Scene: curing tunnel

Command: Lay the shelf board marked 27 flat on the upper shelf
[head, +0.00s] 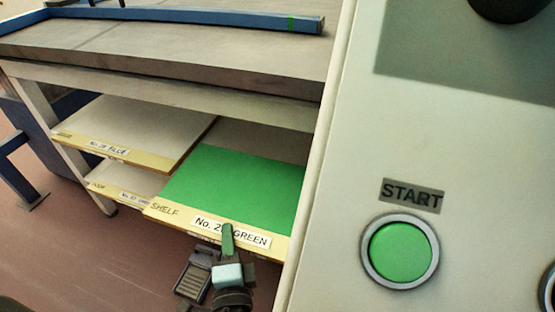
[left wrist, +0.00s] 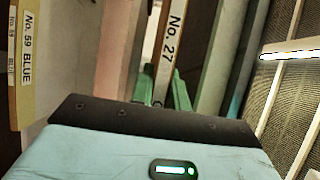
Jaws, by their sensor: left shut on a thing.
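The green-topped shelf board (head: 235,180) has a yellow front edge with a label reading "No. 2", a covered digit, then "GREEN". In the left wrist view its edge label (left wrist: 172,42) reads "No. 27". My left gripper (head: 228,240) is shut on the middle of that front edge, its green fingers partly covering the label. The fingers also show in the left wrist view (left wrist: 167,90). The board lies roughly level in the opening under the bench top, its front sticking out. I cannot tell whether it rests on a shelf. My right gripper is not in view.
A board marked BLUE (head: 135,130) lies at the upper left of the opening; another labelled board (head: 125,190) is below it. The bench top (head: 180,45) is above. A pale panel with a green START button (head: 400,252) stands close on the right.

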